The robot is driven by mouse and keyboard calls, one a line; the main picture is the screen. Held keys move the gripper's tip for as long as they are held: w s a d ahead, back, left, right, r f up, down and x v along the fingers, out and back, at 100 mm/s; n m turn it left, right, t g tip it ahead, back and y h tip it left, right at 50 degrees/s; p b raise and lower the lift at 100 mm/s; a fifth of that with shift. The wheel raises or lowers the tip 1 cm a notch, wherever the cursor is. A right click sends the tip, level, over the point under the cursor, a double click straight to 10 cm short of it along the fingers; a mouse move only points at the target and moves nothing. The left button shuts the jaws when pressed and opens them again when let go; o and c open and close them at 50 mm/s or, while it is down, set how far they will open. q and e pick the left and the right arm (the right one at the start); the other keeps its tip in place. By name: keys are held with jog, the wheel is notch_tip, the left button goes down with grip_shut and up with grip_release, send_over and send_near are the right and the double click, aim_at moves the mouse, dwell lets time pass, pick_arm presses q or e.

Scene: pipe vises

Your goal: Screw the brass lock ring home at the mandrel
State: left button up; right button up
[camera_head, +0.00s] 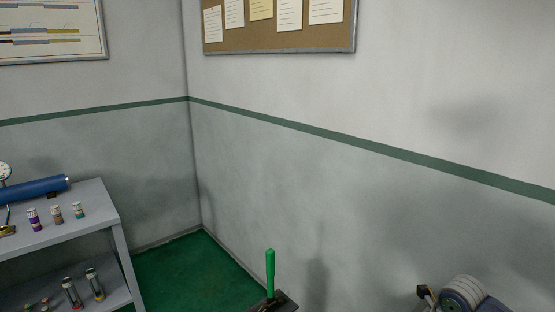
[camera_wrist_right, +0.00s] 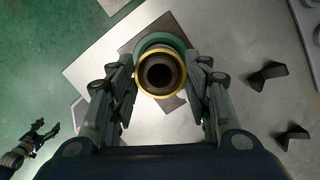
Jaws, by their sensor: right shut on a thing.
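In the right wrist view, my right gripper (camera_wrist_right: 160,74) has a finger on each side of the brass lock ring (camera_wrist_right: 161,94) and is shut on it. The ring faces the camera, with a dark hollow round part (camera_wrist_right: 160,74) at its centre. A teal round part (camera_wrist_right: 158,41) shows behind its upper edge. I cannot tell which of these is the mandrel, or how far the ring sits along it. My left gripper (camera_wrist_right: 45,130) shows at the lower left of the right wrist view, fingers apart, empty and away from the ring. The head view does not show the ring.
In the right wrist view, a grey metal top (camera_wrist_right: 245,45) carries dark wedge-like parts (camera_wrist_right: 267,75) on the right. The head view shows a grey shelf (camera_head: 95,190) with bottles and a blue cylinder (camera_head: 35,189), an upright green handle (camera_head: 270,272), and open green floor (camera_head: 185,275).

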jog(key=m+h, duration=0.1)
jog(key=m, duration=0.3)
jog(key=shift+a+f, duration=0.1)
jog(key=shift+m, duration=0.3)
jog(key=shift+a+m, duration=0.1)
jog(key=shift+m, duration=0.9)
jog(key=shift+m+h, duration=0.4)
jog(key=shift+m, duration=0.9)
jog(key=m+g, duration=0.1)
jog(key=m, duration=0.3)
jog(key=shift+m+h+p, duration=0.3)
jog(key=shift+m+p, duration=0.05)
jog(key=shift+m, duration=0.05)
